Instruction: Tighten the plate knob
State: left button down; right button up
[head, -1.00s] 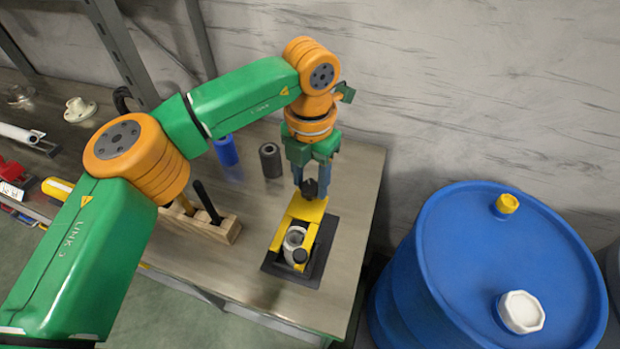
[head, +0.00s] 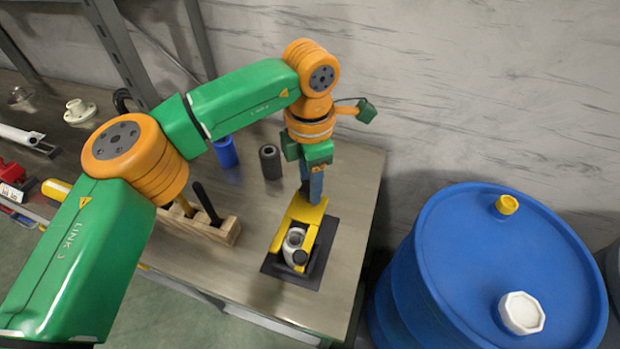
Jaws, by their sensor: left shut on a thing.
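The yellow plate (head: 306,213) lies on a dark base (head: 276,267) on the metal workbench, with a round grey-white part (head: 293,241) and a small black knob (head: 300,257) at its near end. My left gripper (head: 312,198) points down at the far end of the plate. Its blue fingers are shut on the dark plate knob there, which they now mostly hide. My right gripper is not in view.
A blue cylinder (head: 227,152) and a dark hollow cylinder (head: 270,161) stand left of the gripper. A wooden block (head: 222,231) with upright handles is left of the plate. A blue drum (head: 480,260) stands beyond the bench's right edge.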

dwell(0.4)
pick_arm(q)
jog(key=shift+c, duration=1.6)
grip_release()
notch_tip(320, 180, up, 7)
jog(key=shift+r, duration=0.1)
